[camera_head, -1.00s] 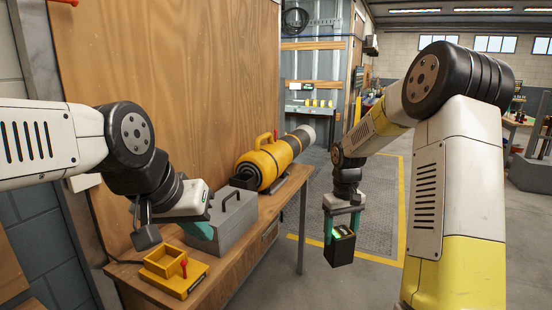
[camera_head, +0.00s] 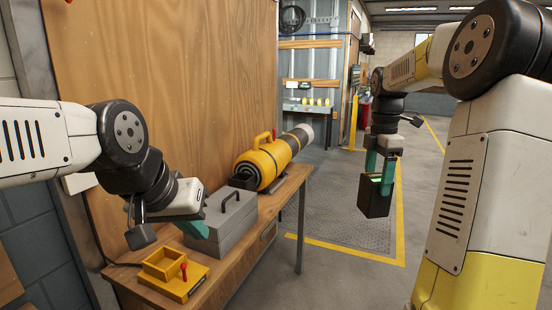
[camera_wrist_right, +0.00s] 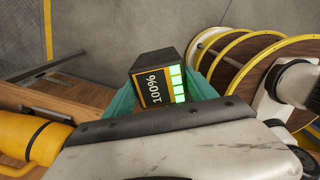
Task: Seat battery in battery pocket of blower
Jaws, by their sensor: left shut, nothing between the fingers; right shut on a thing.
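The battery (camera_head: 375,199) is a dark block held in the teal fingers of my right gripper (camera_head: 380,172), in the air right of the workbench. The right wrist view shows the battery (camera_wrist_right: 160,85) between the fingers, with "100%" and lit green bars on its face. The yellow and black blower (camera_head: 268,162) lies on the bench, apart from the battery. A dark box-like part (camera_head: 242,182), perhaps the battery pocket, is at its near end. Its inside is not clear. My left gripper (camera_head: 198,230) is shut and empty beside the grey toolbox.
The grey toolbox (camera_head: 222,220) with a handle stands on the wooden workbench (camera_head: 225,275) in front of the blower. A yellow charger-like tray (camera_head: 175,270) with a red lever sits nearer. In the right wrist view, a large yellow-rimmed reel (camera_wrist_right: 270,65) is close by.

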